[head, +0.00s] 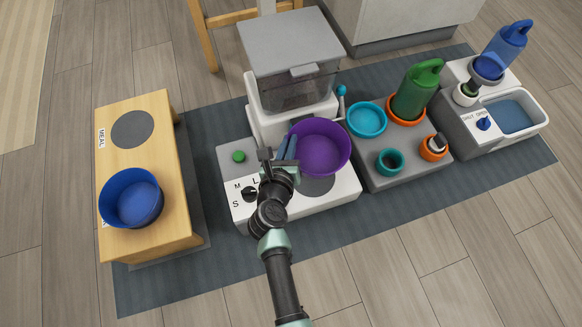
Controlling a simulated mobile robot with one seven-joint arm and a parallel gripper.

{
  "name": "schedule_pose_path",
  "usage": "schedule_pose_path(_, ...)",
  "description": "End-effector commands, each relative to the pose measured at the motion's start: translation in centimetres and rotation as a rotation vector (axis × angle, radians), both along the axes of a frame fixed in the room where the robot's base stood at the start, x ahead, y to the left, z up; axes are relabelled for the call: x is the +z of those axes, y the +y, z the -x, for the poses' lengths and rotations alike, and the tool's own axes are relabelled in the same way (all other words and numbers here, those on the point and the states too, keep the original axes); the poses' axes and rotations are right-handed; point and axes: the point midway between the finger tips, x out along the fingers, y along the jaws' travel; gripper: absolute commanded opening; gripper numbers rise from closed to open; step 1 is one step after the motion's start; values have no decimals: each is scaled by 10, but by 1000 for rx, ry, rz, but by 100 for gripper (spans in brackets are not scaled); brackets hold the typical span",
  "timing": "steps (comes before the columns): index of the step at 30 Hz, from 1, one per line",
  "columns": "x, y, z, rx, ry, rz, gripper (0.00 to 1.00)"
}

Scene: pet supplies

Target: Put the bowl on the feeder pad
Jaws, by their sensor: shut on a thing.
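A purple bowl (322,147) is in the head view, upright or nearly so. My gripper (289,150) is shut on its left rim. The feeder is a white unit with a grey-lidded hopper (291,62) at the back. The round grey feeder pad (316,187) shows on the front of its base, just below and in front of the bowl. The bowl covers the pad's rear part. It seems to be held above the base, but the exact gap cannot be told.
A wooden stand (177,172) at left holds a blue bowl (131,198) and has a bare grey disc (132,129) behind it. The feeder has a black dial (249,193) and a green button (239,156). A grey tray (378,180) with cups and a green bottle (415,92) stands close on the right.

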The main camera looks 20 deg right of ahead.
Motion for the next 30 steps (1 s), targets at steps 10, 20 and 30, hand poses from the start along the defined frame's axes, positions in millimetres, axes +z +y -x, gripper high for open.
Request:
schedule_pose_path(10, -70, 0, -1, 1, -1, 2, 0)
schedule_pose_path(20, -90, 0, 0, 1, 0, 1, 0)
schedule_pose_path(30, -121, 0, 0, 1, -1, 2, 0)
